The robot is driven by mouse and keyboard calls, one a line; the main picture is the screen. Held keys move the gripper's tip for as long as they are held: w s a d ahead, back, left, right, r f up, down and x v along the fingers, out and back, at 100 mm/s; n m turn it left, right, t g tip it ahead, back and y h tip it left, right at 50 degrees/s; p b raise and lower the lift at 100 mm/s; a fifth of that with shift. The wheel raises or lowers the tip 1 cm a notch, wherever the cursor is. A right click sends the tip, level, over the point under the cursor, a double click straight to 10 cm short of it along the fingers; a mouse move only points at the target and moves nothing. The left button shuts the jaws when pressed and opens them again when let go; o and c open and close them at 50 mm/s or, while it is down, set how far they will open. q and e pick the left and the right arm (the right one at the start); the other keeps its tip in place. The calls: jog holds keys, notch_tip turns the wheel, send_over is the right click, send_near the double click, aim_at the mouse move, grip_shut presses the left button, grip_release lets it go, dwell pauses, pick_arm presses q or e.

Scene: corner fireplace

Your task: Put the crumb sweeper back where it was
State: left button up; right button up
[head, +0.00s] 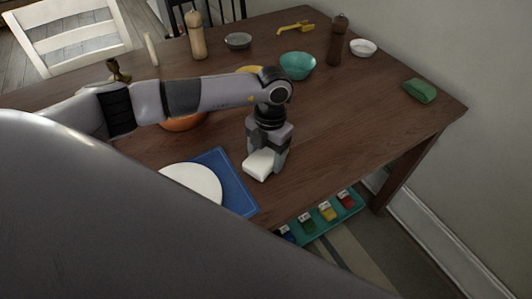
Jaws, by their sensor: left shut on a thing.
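My left gripper (267,150) is shut on a white, block-shaped thing, which I take to be the crumb sweeper (258,166). The gripper points down over the near part of the wooden table (360,120), just right of the blue placemat (236,182). The gripper hides part of the sweeper. I cannot tell whether the sweeper touches the table top. My right gripper is not in view.
A white plate (192,182) lies on the placemat. An orange bowl (184,122) is partly behind my left arm. A teal bowl (297,66), dark mill (337,42) and green cloth (420,91) stand farther back. A teal tray (342,218) sits below the table edge. The table's right part is clear.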

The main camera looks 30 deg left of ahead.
pick_arm(q)
jog(key=shift+f, duration=0.2)
jog(key=o, duration=1)
jog(key=shift+r, duration=0.1)
jog(key=shift+r, duration=0.1)
notch_tip(320, 180, up, 12)
jog(key=w, duration=0.1)
jog(key=shift+w+b, duration=0.2)
jog(key=shift+b, duration=0.1)
jog(key=shift+d, duration=0.1)
